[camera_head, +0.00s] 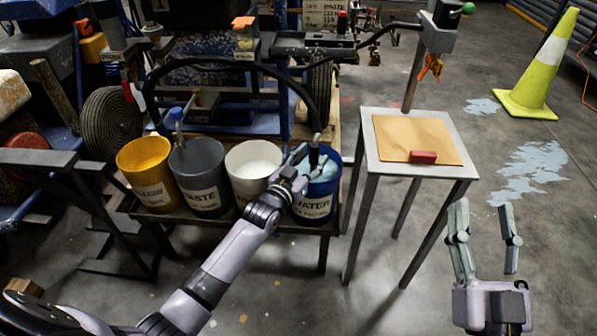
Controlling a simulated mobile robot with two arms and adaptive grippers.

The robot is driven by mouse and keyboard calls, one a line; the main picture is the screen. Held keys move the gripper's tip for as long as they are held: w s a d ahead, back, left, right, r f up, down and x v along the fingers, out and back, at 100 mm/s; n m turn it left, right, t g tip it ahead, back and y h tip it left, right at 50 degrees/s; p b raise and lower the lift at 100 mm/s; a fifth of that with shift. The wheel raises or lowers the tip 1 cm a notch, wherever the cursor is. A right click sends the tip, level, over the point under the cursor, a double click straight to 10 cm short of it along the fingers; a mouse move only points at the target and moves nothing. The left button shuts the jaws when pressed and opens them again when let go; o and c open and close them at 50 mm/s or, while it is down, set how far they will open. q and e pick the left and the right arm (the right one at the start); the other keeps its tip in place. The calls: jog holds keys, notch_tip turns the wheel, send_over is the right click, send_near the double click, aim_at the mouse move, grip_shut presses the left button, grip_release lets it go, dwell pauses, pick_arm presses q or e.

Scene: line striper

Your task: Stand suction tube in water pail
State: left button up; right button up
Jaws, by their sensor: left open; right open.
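The blue water pail (314,207) stands at the right end of a row of pails on a low dark bench. The black suction tube (233,60) arches over the pails from the striper, and its end comes down at the mouth of the water pail. My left gripper (311,163) is open at the pail's mouth, with its fingers around or beside the tube end; contact cannot be told. The fingers and wrist hide part of the pail's rim and inside, so the tube's depth is unclear. My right gripper (484,212) is open and empty over the floor at the lower right.
Left of the water pail stand a white pail (252,188), a grey waste pail (205,194) and a yellow pail (150,186). A metal table (382,162) with a tan board (412,133) and red block (423,157) stands right. A yellow-green cone (546,72) is behind.

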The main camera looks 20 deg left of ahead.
pick_arm(q)
jog(key=s+a, duration=0.1)
jog(key=s, duration=0.9)
jog(key=shift+a, duration=0.4)
jog(key=shift+r, duration=0.1)
